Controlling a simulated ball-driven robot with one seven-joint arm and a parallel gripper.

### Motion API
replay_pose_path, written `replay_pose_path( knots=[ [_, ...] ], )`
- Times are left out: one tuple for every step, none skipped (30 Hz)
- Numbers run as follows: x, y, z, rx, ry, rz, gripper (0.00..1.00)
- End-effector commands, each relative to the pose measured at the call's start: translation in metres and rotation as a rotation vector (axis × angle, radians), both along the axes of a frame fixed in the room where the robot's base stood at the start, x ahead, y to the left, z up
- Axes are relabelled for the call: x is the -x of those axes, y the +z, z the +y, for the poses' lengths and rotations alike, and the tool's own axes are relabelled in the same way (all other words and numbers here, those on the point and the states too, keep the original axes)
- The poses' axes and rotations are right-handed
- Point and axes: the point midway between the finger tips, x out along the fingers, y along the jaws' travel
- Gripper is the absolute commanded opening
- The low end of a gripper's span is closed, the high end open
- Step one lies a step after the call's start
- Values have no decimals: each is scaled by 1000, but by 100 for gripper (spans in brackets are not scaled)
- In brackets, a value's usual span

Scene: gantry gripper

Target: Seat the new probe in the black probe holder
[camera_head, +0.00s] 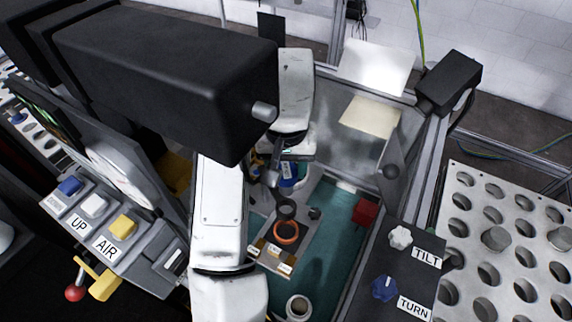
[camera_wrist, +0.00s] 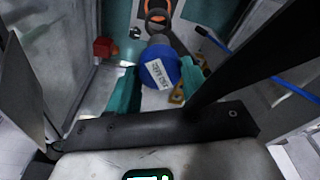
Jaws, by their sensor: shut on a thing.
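My gripper (camera_wrist: 160,85) has teal fingertips on either side of a blue round-topped piece (camera_wrist: 158,70) with a white printed label, and is shut on it. In the head view the blue and white piece (camera_head: 289,174) shows below my wrist, partly covered by the arm.
A red block (camera_head: 365,212) stands on the teal floor at the right. A round cup (camera_head: 298,306) is at the front. A large black housing (camera_head: 160,75) hangs at upper left. A panel with TILT and TURN knobs (camera_head: 385,288) borders the right side.

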Motion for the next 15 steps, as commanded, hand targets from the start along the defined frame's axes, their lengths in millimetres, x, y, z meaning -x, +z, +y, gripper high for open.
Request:
replay_pose_path(
  knots=[
    [0,-2,0,0,0,0,17],
    [0,-3,0,0,0,0,17],
    [0,-4,0,0,1,0,17],
    [0,-6,0,0,1,-1,17],
    [0,-8,0,0,1,-1,17],
    [0,-10,0,0,1,-1,17],
    [0,-12,0,0,1,-1,17],
    [0,-15,0,0,1,-1,17],
    [0,-18,0,0,1,-1,17],
    [0,-20,0,0,1,-1,17],
    [0,-23,0,0,1,-1,17],
    [0,-27,0,0,1,0,17],
    [0,-30,0,1,0,0,17],
    [0,-32,0,1,0,0,17],
    [0,-36,0,1,0,0,17]
  ],
)
